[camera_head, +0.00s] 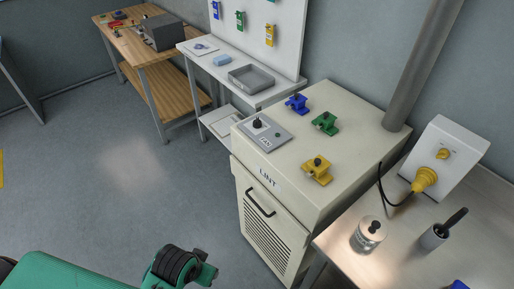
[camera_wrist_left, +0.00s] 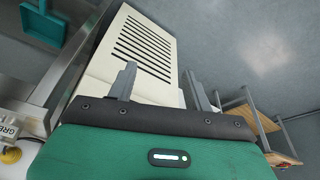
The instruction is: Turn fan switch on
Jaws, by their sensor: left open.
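The fan switch is a black knob (camera_head: 257,123) on a grey plate (camera_head: 268,136) with a FAN label. It sits on top of the cream LINT cabinet (camera_head: 264,225), at its left end. The exact setting of the knob is too small to tell. My left gripper (camera_wrist_left: 161,86) is open and empty in the left wrist view, with the vented cabinet front (camera_wrist_left: 145,45) beyond its fingers. In the head view a green and black part of my left arm shows at the bottom, low and away from the switch. My right gripper is not in view.
Blue (camera_head: 297,103), green (camera_head: 325,123) and yellow (camera_head: 317,171) clamp-like parts stand on the cabinet top near the switch. A metal table with a jar (camera_head: 368,235) and a white box with a yellow plug (camera_head: 426,180) is at the right. The floor left of the cabinet is clear.

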